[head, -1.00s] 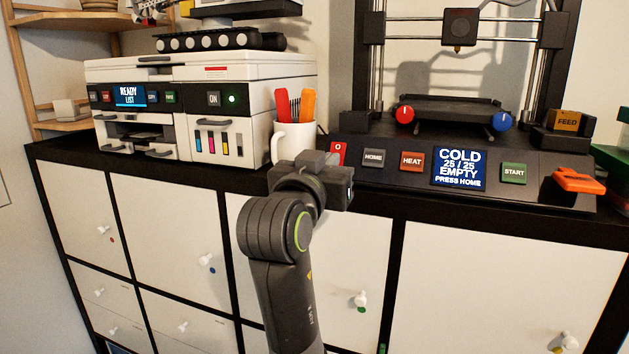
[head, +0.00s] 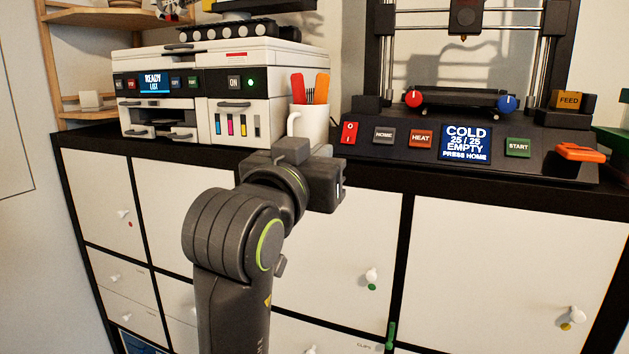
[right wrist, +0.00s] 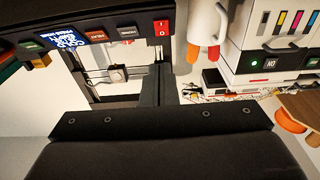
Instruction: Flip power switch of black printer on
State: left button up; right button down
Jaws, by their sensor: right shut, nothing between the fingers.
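The black printer (head: 480,150) stands on the right of the cabinet top. Its red power switch (head: 349,134), marked O above and I below, is at the left end of the front panel. The panel's blue display (head: 466,143) is lit and reads COLD, 25/25, EMPTY, PRESS HOME. My right gripper (head: 325,180) is shut and empty, below and in front of the switch, apart from it. Its fingertips are hard to make out. The switch also shows in the right wrist view (right wrist: 162,28), above the dark gripper body (right wrist: 160,125). My left gripper is not in view.
A white mug (head: 309,125) holding red and orange tools stands just left of the switch. A white printer (head: 215,75) with a lit green light is further left. HOME, HEAT and START buttons line the black panel. An orange lever (head: 580,152) sits at its right end.

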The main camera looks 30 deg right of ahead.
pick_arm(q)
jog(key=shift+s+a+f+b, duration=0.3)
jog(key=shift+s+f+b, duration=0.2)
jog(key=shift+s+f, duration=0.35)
pick_arm(e)
jog(key=shift+s+a+f, duration=0.15)
jog(key=shift+a+f, duration=0.1)
jog(key=shift+f, duration=0.1)
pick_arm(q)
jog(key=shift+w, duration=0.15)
pick_arm(e)
jog(key=shift+s+a+r, duration=0.1)
jog(key=shift+s+a, duration=0.05)
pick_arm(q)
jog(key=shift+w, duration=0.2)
